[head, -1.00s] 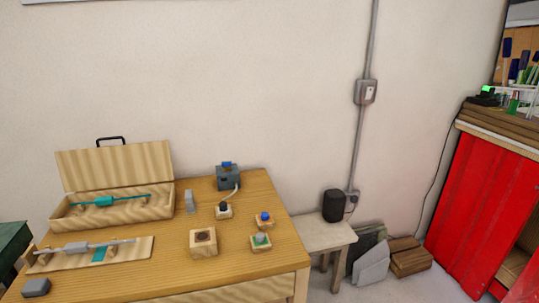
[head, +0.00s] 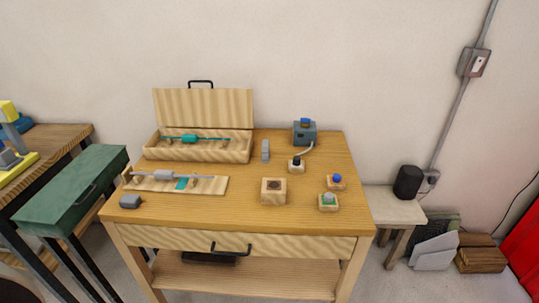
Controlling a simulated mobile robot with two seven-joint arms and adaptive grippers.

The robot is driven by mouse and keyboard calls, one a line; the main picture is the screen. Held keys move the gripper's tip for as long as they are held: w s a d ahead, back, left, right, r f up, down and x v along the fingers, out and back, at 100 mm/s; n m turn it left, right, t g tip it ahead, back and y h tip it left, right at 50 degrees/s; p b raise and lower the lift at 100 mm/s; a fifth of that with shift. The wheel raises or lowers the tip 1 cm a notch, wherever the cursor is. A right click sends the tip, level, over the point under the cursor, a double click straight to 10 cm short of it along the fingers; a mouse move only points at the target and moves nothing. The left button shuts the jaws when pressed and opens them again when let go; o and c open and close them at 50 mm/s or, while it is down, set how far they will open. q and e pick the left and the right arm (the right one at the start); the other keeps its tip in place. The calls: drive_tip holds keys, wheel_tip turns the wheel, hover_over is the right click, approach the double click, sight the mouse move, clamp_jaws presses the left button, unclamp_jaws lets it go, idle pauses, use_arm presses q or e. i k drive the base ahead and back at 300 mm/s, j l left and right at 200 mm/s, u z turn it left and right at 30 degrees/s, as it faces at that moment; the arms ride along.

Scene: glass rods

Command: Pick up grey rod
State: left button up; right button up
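The grey rod (head: 165,175) lies across supports on a flat wooden holder board (head: 218,186) at the left front of the wooden table. It has a thicker grey middle part, and a teal patch is on the board beside it. A teal rod (head: 190,139) lies in the open wooden case (head: 233,153) behind it. Neither of my grippers shows in the head view.
The wooden table (head: 235,212) also bears a grey block (head: 131,201), an upright grey piece (head: 265,150), a blue-grey device (head: 304,132) and several small wooden blocks with knobs or a hole.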

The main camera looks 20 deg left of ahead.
sight(158, 174)
drive_tip(key=u, duration=1.35)
